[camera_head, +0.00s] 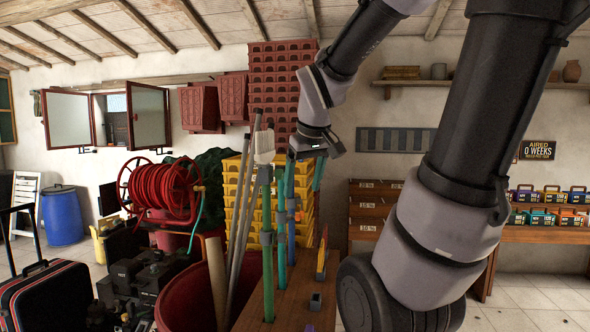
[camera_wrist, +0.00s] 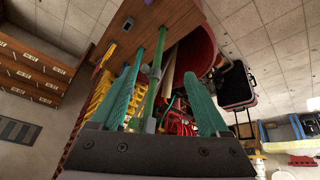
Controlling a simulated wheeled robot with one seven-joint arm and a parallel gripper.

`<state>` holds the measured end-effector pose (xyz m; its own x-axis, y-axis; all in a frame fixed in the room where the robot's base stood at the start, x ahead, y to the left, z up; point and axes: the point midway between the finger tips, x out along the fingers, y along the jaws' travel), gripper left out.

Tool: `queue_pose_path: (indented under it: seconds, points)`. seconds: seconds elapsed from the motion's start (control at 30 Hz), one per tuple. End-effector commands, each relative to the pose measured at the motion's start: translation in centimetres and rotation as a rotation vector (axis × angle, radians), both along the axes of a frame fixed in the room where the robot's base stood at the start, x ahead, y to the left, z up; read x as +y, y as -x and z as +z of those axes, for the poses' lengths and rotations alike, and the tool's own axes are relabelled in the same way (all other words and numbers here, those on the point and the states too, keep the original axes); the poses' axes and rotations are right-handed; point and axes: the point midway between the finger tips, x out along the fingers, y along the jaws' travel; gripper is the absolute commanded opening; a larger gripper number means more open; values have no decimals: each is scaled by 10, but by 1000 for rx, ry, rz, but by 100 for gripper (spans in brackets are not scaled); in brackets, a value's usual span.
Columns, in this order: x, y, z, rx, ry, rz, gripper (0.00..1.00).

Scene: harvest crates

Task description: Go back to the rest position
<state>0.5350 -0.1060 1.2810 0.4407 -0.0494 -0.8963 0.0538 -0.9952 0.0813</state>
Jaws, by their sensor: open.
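My gripper (camera_head: 304,180) hangs at the end of my arm in the head view, above a wooden bench (camera_head: 292,302) with upright poles. In the wrist view, its teal fingers (camera_wrist: 168,68) are spread apart. A green pole (camera_wrist: 152,92) shows between them; I cannot tell how close it is, and nothing is visibly gripped. The gripper's fingers partly overlap the poles and yellow crates behind.
Stacked yellow crates (camera_head: 236,192) and red crates (camera_head: 284,75) stand behind the gripper. A red hose reel (camera_head: 160,195), a red tub (camera_head: 195,300) and a black suitcase (camera_head: 50,300) are at left. A shelf of coloured boxes (camera_head: 545,235) is at right.

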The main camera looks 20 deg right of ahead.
Motion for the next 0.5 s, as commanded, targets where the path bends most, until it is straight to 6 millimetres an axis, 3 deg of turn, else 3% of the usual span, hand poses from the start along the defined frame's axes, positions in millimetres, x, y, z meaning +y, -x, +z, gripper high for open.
queue_pose_path:
  seconds: [0.03, 0.2, 0.5]
  points:
    - [11, 15, 13, -43, -78, -65, 79]
    - [37, 51, 37, -112, -322, -245, 79]
    - [49, 67, 46, -128, -444, -321, 79]
